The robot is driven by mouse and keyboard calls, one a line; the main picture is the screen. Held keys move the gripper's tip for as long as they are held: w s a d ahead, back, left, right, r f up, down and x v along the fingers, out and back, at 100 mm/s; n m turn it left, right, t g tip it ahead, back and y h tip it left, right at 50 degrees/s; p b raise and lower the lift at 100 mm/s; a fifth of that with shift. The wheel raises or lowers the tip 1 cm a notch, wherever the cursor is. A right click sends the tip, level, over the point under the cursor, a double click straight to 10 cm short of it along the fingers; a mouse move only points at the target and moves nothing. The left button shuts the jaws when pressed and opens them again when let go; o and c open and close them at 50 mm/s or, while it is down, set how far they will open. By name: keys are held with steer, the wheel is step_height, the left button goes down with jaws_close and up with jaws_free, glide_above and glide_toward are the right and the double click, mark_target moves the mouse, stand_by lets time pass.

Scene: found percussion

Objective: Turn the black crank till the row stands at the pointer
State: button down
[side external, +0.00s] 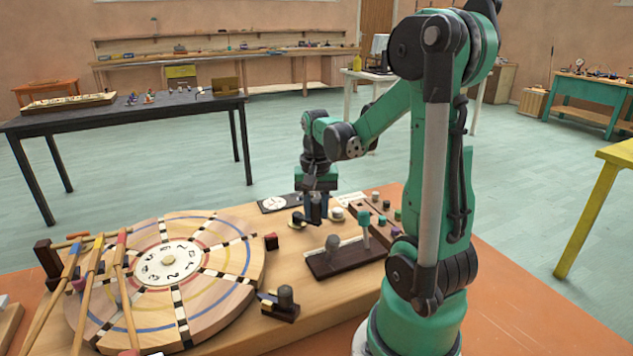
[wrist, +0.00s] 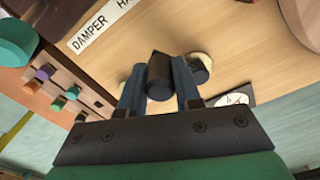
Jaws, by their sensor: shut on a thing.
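The black crank's upright knob (side external: 316,209) stands on the wooden board, right of the big wooden disc (side external: 245,262). My gripper (side external: 313,198) points down over it and is shut on the knob. In the wrist view the knob (wrist: 159,77) sits between the two blue-grey fingers of my gripper (wrist: 160,90). The crank's lower part is mostly hidden. The disc bears several black-and-white checkered rows (side external: 219,274) running outward from a white numbered centre (side external: 168,264). A small dark block with a red face (side external: 271,241) stands at the disc's right edge; I cannot tell if it is the pointer.
A grey knob on a dark block (side external: 284,299) is in front. Wooden mallets (side external: 98,270) lie over the disc's left. A "DAMPER" label (wrist: 100,25) and small coloured knobs (wrist: 60,90) are near my gripper.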

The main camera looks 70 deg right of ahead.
steer(key=shift+d+n, duration=0.35)
steer(key=shift+n, duration=0.5)
steer(key=shift+d+n, duration=0.3)
steer(key=shift+n, duration=0.6)
steer(key=shift+d+n, duration=0.35)
steer(key=shift+n, duration=0.5)
steer(key=c, duration=0.6)
jaws_free()
steer(key=shift+r, duration=2.8)
